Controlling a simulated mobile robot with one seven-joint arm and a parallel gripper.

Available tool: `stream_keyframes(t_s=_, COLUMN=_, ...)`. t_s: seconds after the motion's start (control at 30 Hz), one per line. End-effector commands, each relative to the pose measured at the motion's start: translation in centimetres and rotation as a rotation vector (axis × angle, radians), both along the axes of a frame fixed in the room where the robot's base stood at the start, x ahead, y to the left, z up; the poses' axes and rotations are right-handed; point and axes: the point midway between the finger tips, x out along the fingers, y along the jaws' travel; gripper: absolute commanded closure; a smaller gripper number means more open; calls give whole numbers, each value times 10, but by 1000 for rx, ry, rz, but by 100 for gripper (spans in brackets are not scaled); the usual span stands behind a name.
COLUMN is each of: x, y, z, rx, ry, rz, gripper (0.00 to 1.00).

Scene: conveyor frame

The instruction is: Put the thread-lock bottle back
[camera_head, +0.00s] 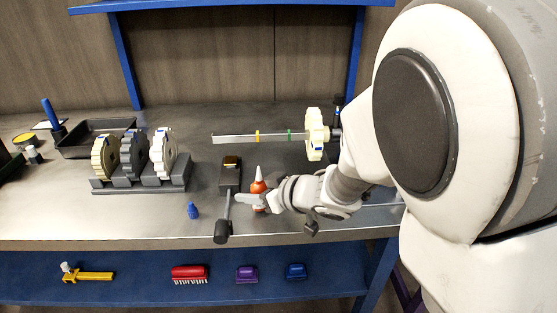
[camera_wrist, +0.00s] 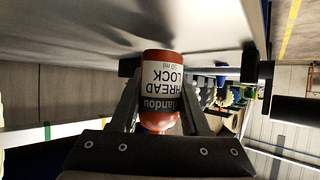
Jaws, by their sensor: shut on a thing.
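The thread-lock bottle (camera_head: 258,187) is red-orange with a pale nozzle pointing up, and it stands about upright over the grey worktop. Its white label with black "THREAD LOCK" print shows upside down in the wrist view (camera_wrist: 161,85). My gripper (camera_head: 254,201) is shut on the bottle, with one finger on each side of it in the wrist view (camera_wrist: 160,98). I cannot tell whether the bottle's base touches the worktop. A small blue cap-like piece (camera_head: 193,211) stands on the worktop to the left, near the front edge.
A dark block (camera_head: 230,173) with a lever (camera_head: 222,232) lies just left of the bottle. Behind is a horizontal shaft (camera_head: 235,138) with a cream gear (camera_head: 314,135). A rack (camera_head: 140,187) holds three gears; a black tray (camera_head: 75,145) is behind it.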

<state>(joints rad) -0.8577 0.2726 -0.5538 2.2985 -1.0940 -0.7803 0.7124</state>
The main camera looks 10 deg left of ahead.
Motion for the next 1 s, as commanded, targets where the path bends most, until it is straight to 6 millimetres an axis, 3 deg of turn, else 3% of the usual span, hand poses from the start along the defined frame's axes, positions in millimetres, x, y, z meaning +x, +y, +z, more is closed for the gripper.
stream_keyframes(t_s=0.03, x=0, y=0, z=-10, rx=0, ry=0, rz=1, gripper=100)
stream_keyframes(t_s=0.47, x=0, y=0, z=-14, rx=1, ry=0, rz=-1, gripper=100)
stream_keyframes(t_s=0.5, x=0, y=0, z=-13, rx=1, ry=0, rz=0, gripper=47)
stream_keyframes(t_s=0.53, x=0, y=0, z=-13, rx=1, ry=-1, rz=0, gripper=42)
stream_keyframes(t_s=0.9, x=0, y=0, z=-8, rx=1, ry=-1, rz=0, gripper=42)
stream_keyframes(t_s=1.0, x=-5, y=-9, z=0, rx=3, ry=0, rz=-3, gripper=42)
